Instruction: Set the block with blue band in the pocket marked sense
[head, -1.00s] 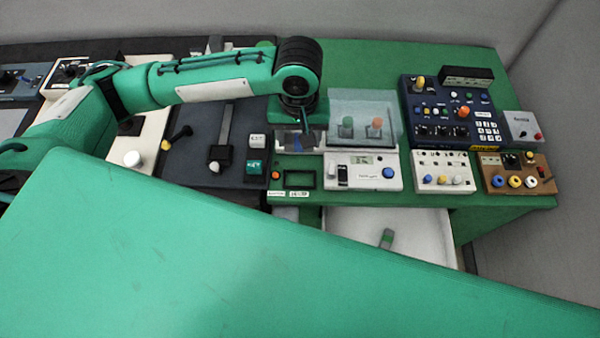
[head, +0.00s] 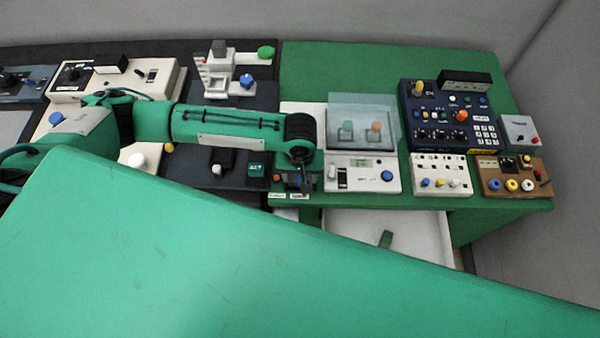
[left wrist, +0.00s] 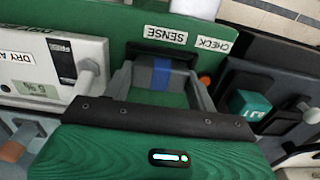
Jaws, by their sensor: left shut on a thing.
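The grey block with the blue band (left wrist: 161,74) is between the fingers of my left gripper (left wrist: 162,86) in the left wrist view. The gripper is shut on it. The dark-rimmed pocket (left wrist: 150,49) lies right at the block, beside the label SENSE (left wrist: 165,35); the block and gripper hide most of it. I cannot tell how far the block is inside. In the head view my left gripper (head: 296,182) is low over the pocket's place, just behind the sense label (head: 299,196). My right gripper is not in view.
A white panel (head: 345,184) with a blue button stands close to the right of the gripper. A clear cover (head: 362,105) stands behind it. A dark unit with a teal block (head: 257,170) is at left. A green-banded block (head: 386,239) lies in the white tray (head: 425,228).

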